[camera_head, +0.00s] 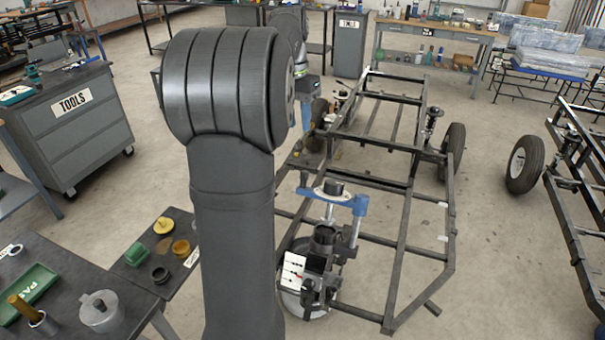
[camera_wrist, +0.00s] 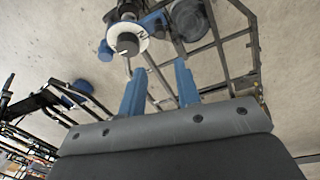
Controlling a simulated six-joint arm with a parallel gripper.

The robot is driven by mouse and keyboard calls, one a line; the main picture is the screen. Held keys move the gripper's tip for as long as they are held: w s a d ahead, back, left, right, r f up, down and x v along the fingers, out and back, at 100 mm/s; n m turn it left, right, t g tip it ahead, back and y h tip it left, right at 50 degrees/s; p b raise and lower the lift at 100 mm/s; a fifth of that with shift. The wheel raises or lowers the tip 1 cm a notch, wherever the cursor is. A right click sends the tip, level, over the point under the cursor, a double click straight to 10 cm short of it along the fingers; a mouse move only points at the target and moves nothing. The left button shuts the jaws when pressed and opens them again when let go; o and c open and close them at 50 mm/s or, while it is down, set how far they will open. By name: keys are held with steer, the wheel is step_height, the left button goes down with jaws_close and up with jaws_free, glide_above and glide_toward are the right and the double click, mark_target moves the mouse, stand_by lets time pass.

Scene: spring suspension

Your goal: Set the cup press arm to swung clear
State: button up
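The cup press arm (camera_head: 343,199) is a blue bar on posts at the near end of the chassis frame. A white disc with a black knob (camera_head: 333,187) sits on it. In the head view the bar lies above a dark cup-like part (camera_head: 325,237); their exact alignment is unclear. In the wrist view the black knob (camera_wrist: 128,44) on its white disc is beyond my fingertips, with blue parts of the press (camera_wrist: 155,20) beside it. My gripper (camera_wrist: 158,76) has two blue fingers spread apart, with nothing held between them.
The black tube chassis frame (camera_head: 408,200) stretches behind the press. A white card (camera_head: 293,270) stands beside the cup. A low table with small coloured pots (camera_head: 163,225) and a grey bench (camera_head: 75,275) are at left.

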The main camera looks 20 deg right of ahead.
mark_target(304, 172)
steer(key=f, duration=0.5)
steer(key=s+f, duration=0.1)
steer(key=f, duration=0.5)
steer(key=d+f, duration=0.1)
steer(key=f, duration=0.5)
steer(key=shift+s, duration=0.25)
jaws_close()
